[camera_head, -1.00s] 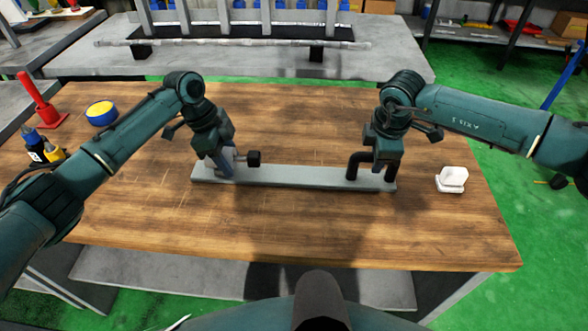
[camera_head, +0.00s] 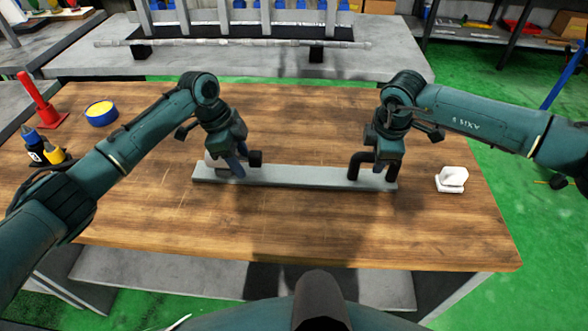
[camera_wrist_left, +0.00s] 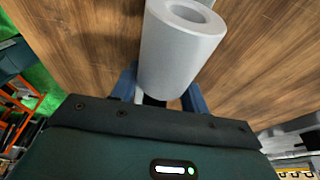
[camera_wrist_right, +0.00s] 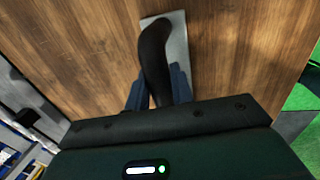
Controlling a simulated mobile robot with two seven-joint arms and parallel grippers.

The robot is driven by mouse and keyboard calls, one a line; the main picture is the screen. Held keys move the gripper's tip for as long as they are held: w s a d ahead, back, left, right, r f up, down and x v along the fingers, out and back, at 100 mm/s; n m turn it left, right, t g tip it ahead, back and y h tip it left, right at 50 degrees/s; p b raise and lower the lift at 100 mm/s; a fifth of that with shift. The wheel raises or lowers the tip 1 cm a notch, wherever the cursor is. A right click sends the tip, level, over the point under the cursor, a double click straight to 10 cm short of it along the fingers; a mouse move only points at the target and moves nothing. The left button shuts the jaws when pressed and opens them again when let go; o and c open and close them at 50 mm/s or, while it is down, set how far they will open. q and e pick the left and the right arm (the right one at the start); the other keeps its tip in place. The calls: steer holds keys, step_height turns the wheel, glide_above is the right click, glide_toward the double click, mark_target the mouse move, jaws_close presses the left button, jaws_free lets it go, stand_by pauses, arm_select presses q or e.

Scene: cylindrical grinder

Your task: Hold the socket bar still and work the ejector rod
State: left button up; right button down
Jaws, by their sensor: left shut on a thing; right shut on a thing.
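A long grey socket bar (camera_head: 300,178) lies flat across the table. A grey hollow cylinder, the socket (camera_wrist_left: 180,48), stands at its left end, partly hidden in the head view (camera_head: 210,160). A black-ended ejector rod (camera_head: 255,158) sticks out to the right of it. My left gripper (camera_head: 240,173) is shut on the ejector rod, just left of its black end. The fingers hide most of the rod; a dark part shows between them in the left wrist view. My right gripper (camera_head: 377,170) is shut on the black curved handle (camera_wrist_right: 153,55) at the bar's right end.
A white block (camera_head: 452,179) stands right of the bar. A yellow-topped blue tin (camera_head: 102,113), a red stand (camera_head: 45,110) and small bottles (camera_head: 45,150) stand at the far left. The wooden table (camera_head: 330,225) is clear in front of the bar.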

mark_target(252, 153)
arm_select(q)
steer(key=shift+d+r, duration=0.15)
steer(key=shift+d, duration=0.6)
jaws_close()
arm_select(e)
steer(key=shift+s+a, duration=0.15)
steer(key=shift+a, duration=0.45)
arm_select(q)
steer(key=shift+d, duration=0.15)
arm_select(e)
steer(key=shift+d, duration=0.1)
arm_select(q)
steer(key=shift+d, duration=0.55)
arm_select(e)
steer(key=shift+d, duration=0.15)
arm_select(q)
steer(key=shift+d, duration=0.35)
steer(key=o, duration=0.8)
jaws_free()
arm_select(e)
steer(key=shift+d, duration=0.1)
arm_select(q)
steer(key=shift+r, duration=3.9)
